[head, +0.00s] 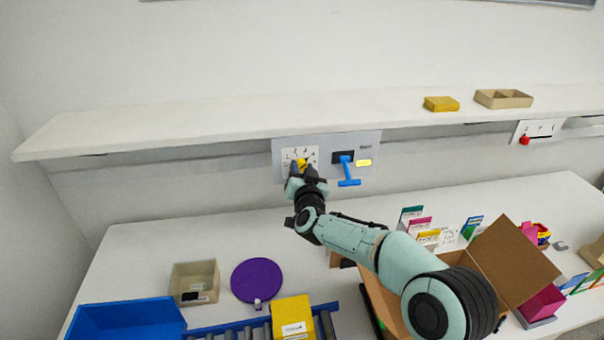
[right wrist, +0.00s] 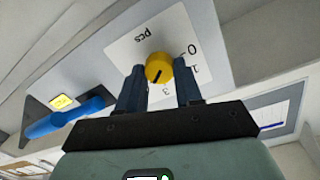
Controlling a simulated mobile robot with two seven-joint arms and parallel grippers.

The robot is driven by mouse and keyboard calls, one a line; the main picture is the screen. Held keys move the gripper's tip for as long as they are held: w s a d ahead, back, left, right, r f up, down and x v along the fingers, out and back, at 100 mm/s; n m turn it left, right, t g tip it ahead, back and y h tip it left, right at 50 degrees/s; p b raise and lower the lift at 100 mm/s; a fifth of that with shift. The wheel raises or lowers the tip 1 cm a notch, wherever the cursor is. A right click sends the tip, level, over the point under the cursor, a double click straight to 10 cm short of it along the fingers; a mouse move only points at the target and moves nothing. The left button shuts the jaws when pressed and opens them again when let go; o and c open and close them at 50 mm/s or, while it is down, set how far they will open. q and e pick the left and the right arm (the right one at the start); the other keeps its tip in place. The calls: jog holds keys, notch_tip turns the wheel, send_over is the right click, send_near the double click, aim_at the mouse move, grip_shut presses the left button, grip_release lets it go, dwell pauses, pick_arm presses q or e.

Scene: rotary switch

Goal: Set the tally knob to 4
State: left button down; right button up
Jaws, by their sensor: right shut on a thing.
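The yellow tally knob (head: 301,162) sits on a white dial plate fixed to a grey panel under the shelf. My right gripper (head: 302,173) is at the knob and partly covers it in the head view. In the right wrist view the knob (right wrist: 159,66) sits between the two dark fingertips (right wrist: 160,84), and the gripper is shut on it. A short black pointer mark shows on the knob, slanting to the lower left in that view. The digits 0, 1 and 3 and the letters "pcs" show on the plate; the fingers hide other marks. My left gripper is not in view.
A blue lever (head: 347,170) stands just right of the dial, with a yellow label (head: 364,163) beside it. The white shelf (head: 220,118) runs above. On the table are a blue bin (head: 125,318), a purple disc (head: 257,280) and an open cardboard box (head: 513,255).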

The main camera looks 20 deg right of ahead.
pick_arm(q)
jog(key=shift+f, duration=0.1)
pick_arm(e)
jog(key=shift+r, duration=0.15)
jog(key=o, duration=1)
jog(key=shift+o, duration=0.2)
jog(key=shift+s+a, duration=0.1)
jog(key=shift+s, duration=0.25)
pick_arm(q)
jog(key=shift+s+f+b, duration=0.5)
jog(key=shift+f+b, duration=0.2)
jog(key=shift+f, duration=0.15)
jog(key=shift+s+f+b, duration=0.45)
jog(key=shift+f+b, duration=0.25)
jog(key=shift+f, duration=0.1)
pick_arm(e)
jog(key=v, duration=1.2)
jog(key=shift+s, duration=0.3)
